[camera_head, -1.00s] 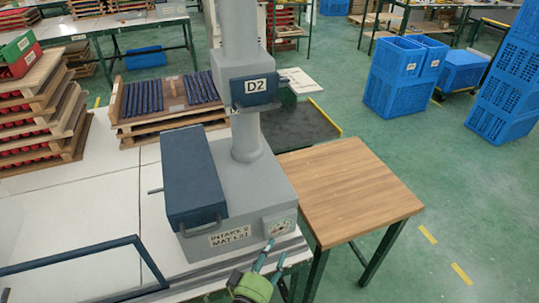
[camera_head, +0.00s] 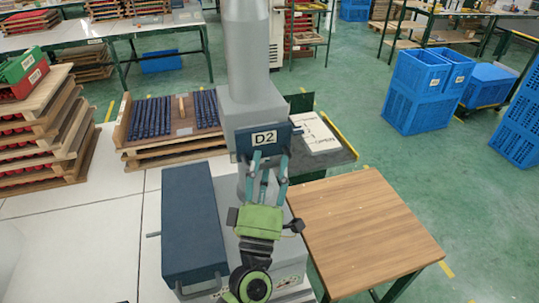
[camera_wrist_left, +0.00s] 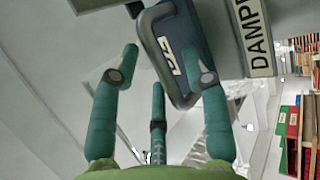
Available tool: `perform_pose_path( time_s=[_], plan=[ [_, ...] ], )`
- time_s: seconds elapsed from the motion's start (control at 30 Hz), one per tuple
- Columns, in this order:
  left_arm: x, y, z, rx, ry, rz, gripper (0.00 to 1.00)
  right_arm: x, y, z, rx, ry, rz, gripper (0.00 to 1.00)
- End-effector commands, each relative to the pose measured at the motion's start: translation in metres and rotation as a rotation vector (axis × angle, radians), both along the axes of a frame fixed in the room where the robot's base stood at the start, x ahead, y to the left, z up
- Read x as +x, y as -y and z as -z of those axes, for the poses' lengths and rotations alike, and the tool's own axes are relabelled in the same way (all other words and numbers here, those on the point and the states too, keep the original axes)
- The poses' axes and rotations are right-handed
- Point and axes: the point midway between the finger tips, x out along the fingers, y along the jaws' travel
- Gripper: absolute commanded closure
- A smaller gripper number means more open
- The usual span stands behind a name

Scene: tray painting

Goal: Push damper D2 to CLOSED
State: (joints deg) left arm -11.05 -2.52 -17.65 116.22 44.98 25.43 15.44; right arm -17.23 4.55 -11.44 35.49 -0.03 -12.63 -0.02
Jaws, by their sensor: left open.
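Damper D2 (camera_head: 243,143) is a dark blue plate with a white D2 label, on a grey housing below a vertical grey duct. A small grey stub shows at its right end. The fingers (camera_wrist_left: 161,58) spread in front of D2 in the wrist view; I cannot tell whether any touches. The damper's position cannot be read. My right gripper is not in view.
A dark blue box (camera_head: 190,215) on the grey intake unit stands left of my gripper. A wooden table (camera_head: 365,225) is at right. Stacked trays (camera_head: 175,150) lie behind. In the wrist view, a sign (camera_wrist_left: 257,35) starting "DAMP" is beside D2.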

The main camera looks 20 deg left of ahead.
Motion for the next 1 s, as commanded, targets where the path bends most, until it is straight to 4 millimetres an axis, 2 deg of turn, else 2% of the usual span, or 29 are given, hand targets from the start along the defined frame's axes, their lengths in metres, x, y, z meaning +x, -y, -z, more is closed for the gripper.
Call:
perform_pose_path(
  time_s=[0.1, 0.37, 0.5, 0.73, 1.0],
  plan=[
    [0.006, -0.001, -0.004, 0.000, -0.001, 0.001, 0.54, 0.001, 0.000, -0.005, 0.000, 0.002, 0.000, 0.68],
    [0.007, -0.001, -0.003, 0.000, -0.001, 0.001, 0.54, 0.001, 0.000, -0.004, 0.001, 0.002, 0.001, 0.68],
    [0.007, -0.001, -0.003, 0.000, -0.001, 0.001, 1.00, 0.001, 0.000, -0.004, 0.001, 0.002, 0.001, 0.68],
    [0.010, -0.003, -0.003, 0.003, -0.001, 0.000, 1.00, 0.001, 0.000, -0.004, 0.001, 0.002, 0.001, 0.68],
    [0.040, -0.023, -0.004, 0.005, 0.001, 0.000, 1.00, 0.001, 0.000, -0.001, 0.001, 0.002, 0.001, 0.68]
  ],
)
